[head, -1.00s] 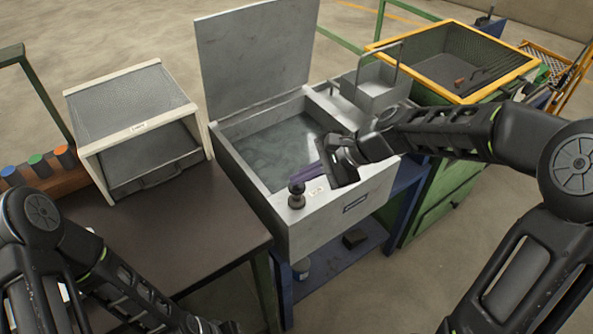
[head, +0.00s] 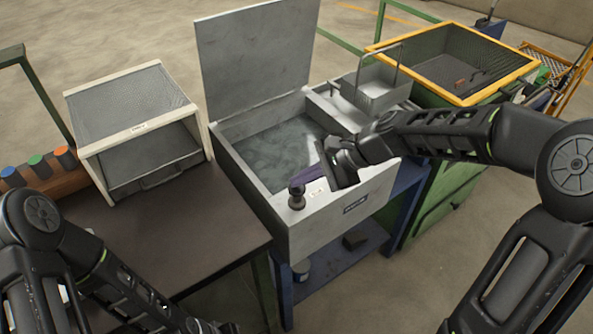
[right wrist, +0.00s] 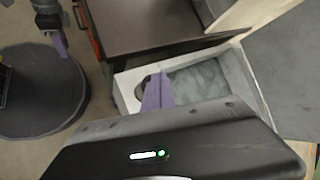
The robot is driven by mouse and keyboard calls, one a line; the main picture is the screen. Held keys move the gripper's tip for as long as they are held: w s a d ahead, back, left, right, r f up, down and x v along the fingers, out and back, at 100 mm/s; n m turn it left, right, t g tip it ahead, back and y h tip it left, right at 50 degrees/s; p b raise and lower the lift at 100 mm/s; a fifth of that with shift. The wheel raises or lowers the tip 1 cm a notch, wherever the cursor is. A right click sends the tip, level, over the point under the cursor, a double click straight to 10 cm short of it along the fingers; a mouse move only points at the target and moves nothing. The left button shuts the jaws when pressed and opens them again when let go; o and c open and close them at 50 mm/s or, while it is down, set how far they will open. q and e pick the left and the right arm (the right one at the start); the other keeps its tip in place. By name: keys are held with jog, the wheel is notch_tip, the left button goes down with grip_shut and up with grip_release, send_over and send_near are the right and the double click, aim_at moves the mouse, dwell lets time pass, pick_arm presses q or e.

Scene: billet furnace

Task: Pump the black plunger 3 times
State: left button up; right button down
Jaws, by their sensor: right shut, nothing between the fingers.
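The black plunger (head: 297,195) stands upright, its round knob on top, at the front rim of the grey metal tank (head: 365,190). My right gripper (head: 306,174) reaches in from the right just behind and right of the knob, its purple fingers shut and empty. Whether the fingers touch the knob cannot be told. In the right wrist view the purple fingers (right wrist: 157,92) lie over the tank's pale rim. My left gripper (right wrist: 59,45) shows small at the upper left of the right wrist view, and its jaw state is unclear.
The tank holds murky liquid (head: 280,150) and its lid (head: 257,50) stands open at the back. A wire-handled metal basket (head: 380,92) is at its right. A mesh-topped box (head: 130,100) stands on the dark table (head: 170,220) at left. A yellow-rimmed bin (head: 455,97) is at right.

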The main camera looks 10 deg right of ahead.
aim_at(302, 188)
jog(key=shift+s+f, duration=0.2)
jog(key=shift+f, duration=0.1)
jog(key=r+p, duration=0.2)
jog(key=r, duration=0.1)
jog(key=r+p, duration=0.3)
jog(key=shift+w+d+r, duration=0.1)
jog(key=shift+w+r, duration=0.1)
jog(key=shift+a+r, duration=0.1)
jog(key=shift+a, duration=0.1)
dwell(2.2)
